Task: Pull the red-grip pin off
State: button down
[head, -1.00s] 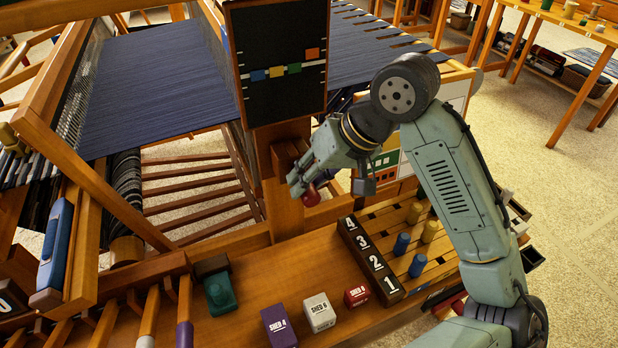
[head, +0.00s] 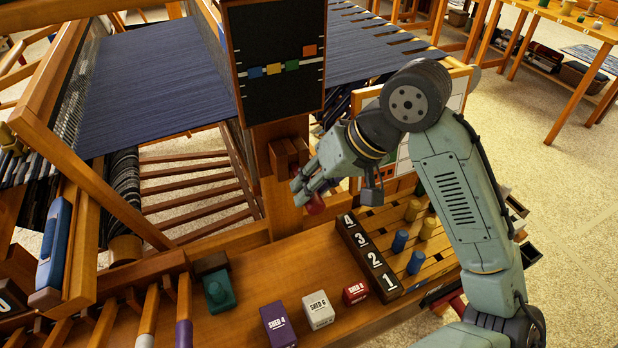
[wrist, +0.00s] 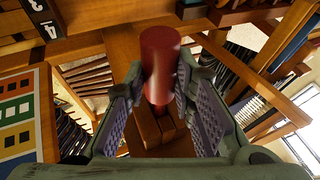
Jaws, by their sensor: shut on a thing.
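The red-grip pin (head: 315,204) shows as a short red cylinder at my fingertips in the head view. In the wrist view the red grip (wrist: 160,62) stands between the two ridged finger pads. My gripper (head: 306,190) is shut on it, in front of the upright wooden post. A small wooden block (head: 288,156) is fixed on that post, up and left of the grip. The block also shows just below the grip in the wrist view (wrist: 155,127).
A black board (head: 277,62) with coloured squares hangs above the block. Below lie a numbered rack (head: 368,260) with blue and yellow pegs, and purple (head: 278,325), white (head: 318,310) and red (head: 355,292) shed blocks. The bench between post and blocks is clear.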

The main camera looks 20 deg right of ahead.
jog(key=shift+s, duration=2.45)
